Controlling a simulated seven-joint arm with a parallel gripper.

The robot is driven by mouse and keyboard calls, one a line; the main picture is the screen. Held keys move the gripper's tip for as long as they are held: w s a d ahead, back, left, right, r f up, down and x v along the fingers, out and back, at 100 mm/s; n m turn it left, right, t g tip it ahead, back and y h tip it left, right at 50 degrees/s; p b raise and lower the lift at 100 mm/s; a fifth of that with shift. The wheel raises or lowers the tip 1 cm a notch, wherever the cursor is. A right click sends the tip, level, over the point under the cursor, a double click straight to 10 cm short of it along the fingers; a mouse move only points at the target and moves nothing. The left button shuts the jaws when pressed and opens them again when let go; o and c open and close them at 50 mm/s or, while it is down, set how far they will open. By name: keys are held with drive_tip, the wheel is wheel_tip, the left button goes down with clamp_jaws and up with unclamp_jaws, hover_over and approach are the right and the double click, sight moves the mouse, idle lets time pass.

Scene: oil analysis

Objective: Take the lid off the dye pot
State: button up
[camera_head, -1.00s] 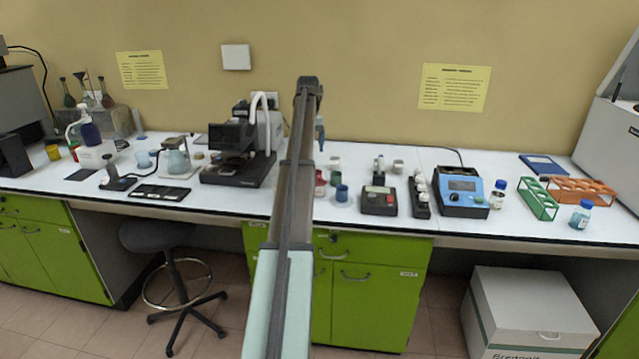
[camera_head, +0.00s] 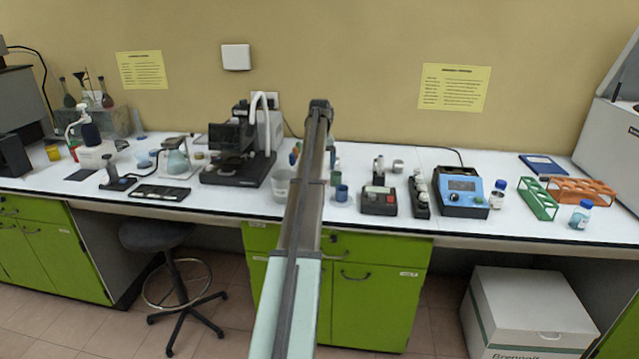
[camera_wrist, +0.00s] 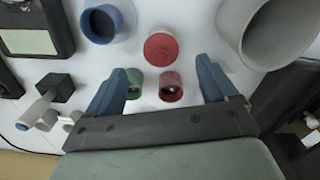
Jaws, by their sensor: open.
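My gripper (camera_wrist: 161,65) is open and empty in the wrist view, its two blue fingers spread wide above the bench. A round red pot (camera_wrist: 161,47) stands just beyond the fingertips, near the middle of the gap. Between the fingers, a smaller red pot (camera_wrist: 171,87) and a green pot (camera_wrist: 134,84) stand side by side. The green pot also shows in the head view (camera_head: 336,177). I cannot tell which one is the dye pot or clearly make out a separate lid. My arm hides the red pots in the head view.
A blue cup (camera_wrist: 101,22) and a large pale beaker (camera_wrist: 268,32) flank the pots; both show in the head view, the cup (camera_head: 341,193) right of my arm, the beaker (camera_head: 281,186) left. A microscope-like device (camera_head: 238,150) stands left.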

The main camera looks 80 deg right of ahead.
drive_tip(key=shift+f, duration=2.55)
drive_tip(key=shift+c, duration=0.5)
drive_tip(key=c, duration=1)
drive_tip(key=shift+r, duration=0.1)
